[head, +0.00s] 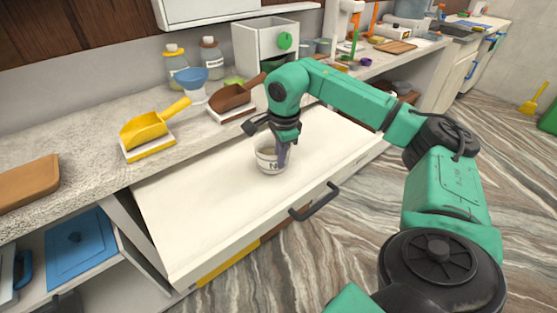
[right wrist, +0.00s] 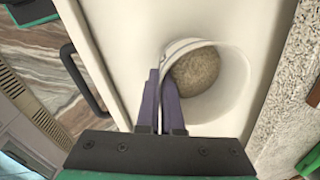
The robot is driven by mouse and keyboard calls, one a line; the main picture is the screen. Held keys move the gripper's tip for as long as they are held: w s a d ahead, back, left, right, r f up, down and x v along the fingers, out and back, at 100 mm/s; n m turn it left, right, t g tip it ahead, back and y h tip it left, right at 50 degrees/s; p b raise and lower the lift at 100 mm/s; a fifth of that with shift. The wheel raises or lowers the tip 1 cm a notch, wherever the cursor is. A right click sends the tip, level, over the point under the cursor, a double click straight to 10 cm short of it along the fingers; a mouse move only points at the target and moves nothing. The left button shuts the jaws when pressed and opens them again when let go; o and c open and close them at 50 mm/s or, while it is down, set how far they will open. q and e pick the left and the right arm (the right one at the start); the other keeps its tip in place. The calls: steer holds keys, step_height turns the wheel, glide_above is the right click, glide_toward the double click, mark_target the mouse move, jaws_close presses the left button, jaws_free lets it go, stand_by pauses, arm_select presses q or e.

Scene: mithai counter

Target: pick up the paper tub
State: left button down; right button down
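The paper tub (head: 268,161) is white with dark lettering and is in the open white drawer. In the right wrist view the tub (right wrist: 226,92) shows its open top, with brown grainy contents inside. My right gripper (head: 281,152) reaches down at the tub's rim from above. In the right wrist view its two purple fingers (right wrist: 160,88) are close together, with the tub's near-left wall pinched between them. I cannot tell whether the tub's base touches the drawer floor. My left gripper is not in view.
The open drawer (head: 190,222) has a dark handle (head: 314,203) and is otherwise empty.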

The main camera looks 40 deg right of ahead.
step_height(320, 180, up, 19)
steer(key=p, duration=0.6)
stand_by(0.3)
